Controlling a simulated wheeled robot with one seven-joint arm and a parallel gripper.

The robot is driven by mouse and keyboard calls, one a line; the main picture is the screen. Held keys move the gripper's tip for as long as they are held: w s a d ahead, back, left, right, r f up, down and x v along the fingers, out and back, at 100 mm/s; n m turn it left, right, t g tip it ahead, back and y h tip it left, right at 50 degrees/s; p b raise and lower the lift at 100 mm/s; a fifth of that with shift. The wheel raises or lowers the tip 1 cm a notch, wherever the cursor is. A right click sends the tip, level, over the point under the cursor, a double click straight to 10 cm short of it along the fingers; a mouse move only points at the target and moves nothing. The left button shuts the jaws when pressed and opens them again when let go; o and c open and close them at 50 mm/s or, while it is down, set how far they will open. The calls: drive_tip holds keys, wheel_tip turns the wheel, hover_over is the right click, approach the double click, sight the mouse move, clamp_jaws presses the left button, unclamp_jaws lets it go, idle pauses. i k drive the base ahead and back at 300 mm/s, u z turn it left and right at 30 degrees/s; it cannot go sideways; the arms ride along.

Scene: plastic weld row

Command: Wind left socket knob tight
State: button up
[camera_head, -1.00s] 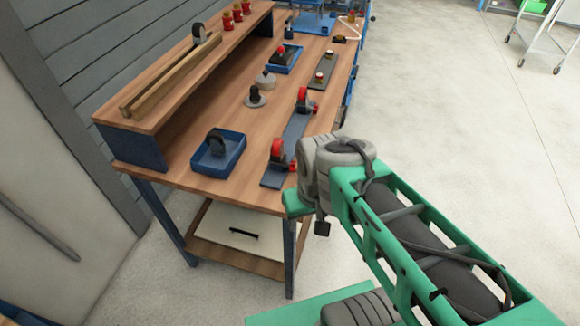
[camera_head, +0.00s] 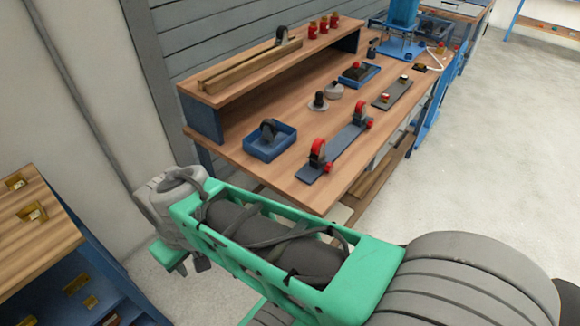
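A long grey plate (camera_head: 341,152) lies along the bench's front edge, with two black-and-red wheel-like parts standing on it, a nearer one (camera_head: 317,153) and a farther one (camera_head: 361,112). Behind it, a second dark grey plate (camera_head: 393,91) bears two small red-and-yellow knob-like pieces, a nearer left one (camera_head: 385,97) and a farther right one (camera_head: 403,79). I cannot tell from here which is the left socket knob or how tight any is. My green arm crosses the lower middle, apart from the bench; my gripper is not in view.
The wooden bench (camera_head: 262,180) holds a blue tray (camera_head: 270,152) with a black part, a farther blue tray (camera_head: 359,75), and a raised shelf (camera_head: 245,60) with several red jars. Another wood-topped unit (camera_head: 45,240) stands at left. Open floor (camera_head: 490,150) lies right.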

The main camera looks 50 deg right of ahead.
sight(328, 168)
drive_tip(key=u, duration=0.1)
drive_tip(key=k, duration=1.05)
drive_tip(key=z, duration=1.35)
drive_tip(key=i, duration=0.5)
drive_tip(key=u, duration=0.05)
